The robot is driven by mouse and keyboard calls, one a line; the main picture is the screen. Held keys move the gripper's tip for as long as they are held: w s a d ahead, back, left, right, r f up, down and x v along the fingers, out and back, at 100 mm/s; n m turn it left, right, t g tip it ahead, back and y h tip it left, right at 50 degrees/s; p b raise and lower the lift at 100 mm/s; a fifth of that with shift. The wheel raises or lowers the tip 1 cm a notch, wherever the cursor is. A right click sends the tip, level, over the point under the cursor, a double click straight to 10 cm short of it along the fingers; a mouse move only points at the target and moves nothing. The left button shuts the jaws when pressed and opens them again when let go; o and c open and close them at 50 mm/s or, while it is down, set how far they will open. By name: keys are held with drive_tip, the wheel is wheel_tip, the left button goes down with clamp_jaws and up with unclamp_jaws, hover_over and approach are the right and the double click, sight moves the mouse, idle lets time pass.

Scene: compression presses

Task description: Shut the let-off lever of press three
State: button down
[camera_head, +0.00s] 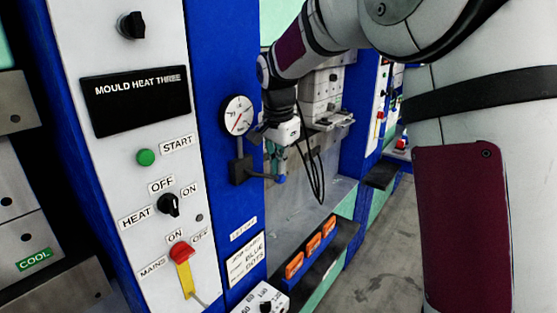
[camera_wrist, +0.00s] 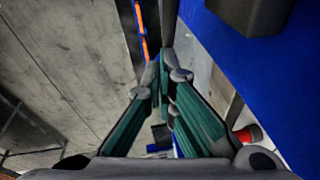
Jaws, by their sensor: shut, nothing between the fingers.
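Press three shows its white panel with the sign MOULD HEAT THREE (camera_head: 136,99) in the head view. On its blue column is a round gauge (camera_head: 238,116), with a dark valve block (camera_head: 241,170) under it. A short rod runs right from the block towards a blue knob (camera_head: 281,179), seemingly the let-off lever; its exact position is hard to tell. My gripper (camera_head: 275,165) is just above and beside that knob, pointing down; I cannot tell whether they touch. In the wrist view my gripper (camera_wrist: 168,65) has its teal fingers shut and empty. A dark block (camera_wrist: 250,12) is on the blue column there.
A red knob (camera_wrist: 248,134) shows right of my fingers in the wrist view. Orange blocks (camera_head: 311,245) lie along the press's lower ledge, and a small white box (camera_head: 262,300) is in front. Black cables hang near my wrist. Grey floor (camera_head: 370,255) is open at right.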

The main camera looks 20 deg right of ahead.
sight(277, 180)
drive_tip(key=f+g+y+b, duration=0.2)
drive_tip(key=y, duration=0.1)
drive_tip(key=f+g+y, duration=0.1)
drive_tip(key=f+y, duration=0.1)
drive_tip(key=shift+s+a+g+b, duration=0.15)
drive_tip(key=shift+a+g+b, duration=0.15)
drive_tip(key=shift+a+b, duration=0.1)
drive_tip(key=shift+s+a+f+m+g+y+b, duration=0.25)
drive_tip(key=shift+s+a+f+g+y, duration=0.3)
drive_tip(key=shift+y, duration=0.3)
drive_tip(key=shift+s+a+f+m+g+y+b, duration=0.15)
drive_tip(key=shift+s+a+f+g+y+b, duration=0.2)
drive_tip(key=shift+a+f+g+y, duration=0.4)
drive_tip(key=shift+d+r, duration=0.1)
drive_tip(key=shift+d, duration=0.15)
